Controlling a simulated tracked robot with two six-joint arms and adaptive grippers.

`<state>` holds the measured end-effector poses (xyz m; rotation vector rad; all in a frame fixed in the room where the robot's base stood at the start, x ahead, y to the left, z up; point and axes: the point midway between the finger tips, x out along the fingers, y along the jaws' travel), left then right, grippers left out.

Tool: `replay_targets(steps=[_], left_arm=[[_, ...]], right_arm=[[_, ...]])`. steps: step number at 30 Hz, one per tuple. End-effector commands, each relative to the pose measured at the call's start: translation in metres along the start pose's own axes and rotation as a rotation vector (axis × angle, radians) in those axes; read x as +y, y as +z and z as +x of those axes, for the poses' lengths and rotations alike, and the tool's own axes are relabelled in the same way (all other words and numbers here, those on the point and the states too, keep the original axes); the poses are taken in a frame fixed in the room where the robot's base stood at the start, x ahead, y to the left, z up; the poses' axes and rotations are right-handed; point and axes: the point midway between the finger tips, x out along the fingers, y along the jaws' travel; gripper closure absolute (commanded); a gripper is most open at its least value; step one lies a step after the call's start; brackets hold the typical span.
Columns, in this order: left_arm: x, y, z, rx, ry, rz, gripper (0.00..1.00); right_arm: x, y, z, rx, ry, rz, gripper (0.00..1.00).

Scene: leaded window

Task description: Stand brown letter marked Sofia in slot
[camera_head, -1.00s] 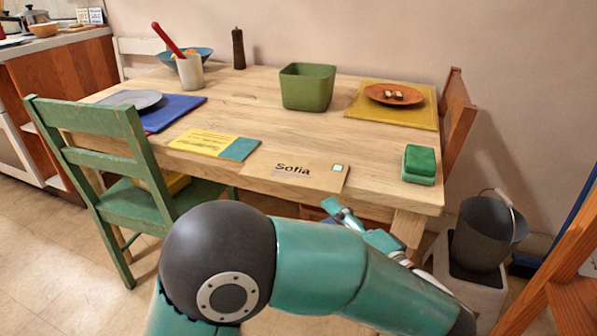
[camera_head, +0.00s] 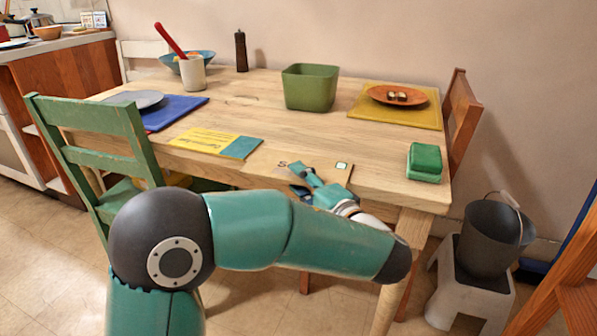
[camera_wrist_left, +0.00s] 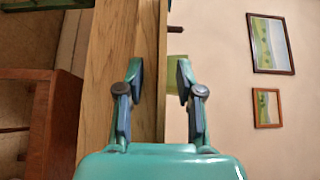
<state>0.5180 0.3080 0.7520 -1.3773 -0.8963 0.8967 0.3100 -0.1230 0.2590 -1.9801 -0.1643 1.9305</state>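The brown letter (camera_head: 265,165) marked Sofia lies flat at the near edge of the wooden table. Its stamp shows at the right, and my left gripper hides much of the name. My left gripper (camera_head: 299,178) is at the letter's near side in the head view; I cannot tell whether it touches it. In the left wrist view the two fingers (camera_wrist_left: 158,68) are apart with nothing held between them. The letter is not clear in that view. I cannot make out a slot in either view. My right gripper is not in view.
An open green bin (camera_head: 310,88) stands mid-table. A yellow and teal card (camera_head: 205,142) lies left of the letter, and a green block-like box (camera_head: 424,162) sits right of it. A green chair (camera_head: 95,150) stands at the left; a bucket (camera_head: 490,240) on a stool is at the right.

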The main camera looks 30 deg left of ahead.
Motion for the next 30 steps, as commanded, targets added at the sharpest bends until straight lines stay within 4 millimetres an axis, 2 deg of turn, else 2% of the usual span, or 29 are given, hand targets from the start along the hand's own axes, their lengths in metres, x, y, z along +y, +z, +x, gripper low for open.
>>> replay_targets(steps=[5, 9, 12, 24, 30], left_arm=[[-0.001, 0.0, 0.0, 0.001, 0.0, 0.0, 0.64], [0.0, 0.0, 0.0, 0.0, 0.0, 0.0, 0.87], [0.0, 0.0, 0.0, 0.0, 0.001, 0.0, 1.0], [-0.002, 0.0, 0.0, 0.0, 0.002, 0.001, 1.0], [-0.028, 0.0, 0.0, 0.0, 0.001, -0.004, 1.0]], right_arm=[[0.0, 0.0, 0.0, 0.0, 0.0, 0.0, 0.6], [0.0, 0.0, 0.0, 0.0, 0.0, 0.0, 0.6], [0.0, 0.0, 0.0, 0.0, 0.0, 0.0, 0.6], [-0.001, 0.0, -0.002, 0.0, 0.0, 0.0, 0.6], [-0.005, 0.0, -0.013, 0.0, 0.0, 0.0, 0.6]])
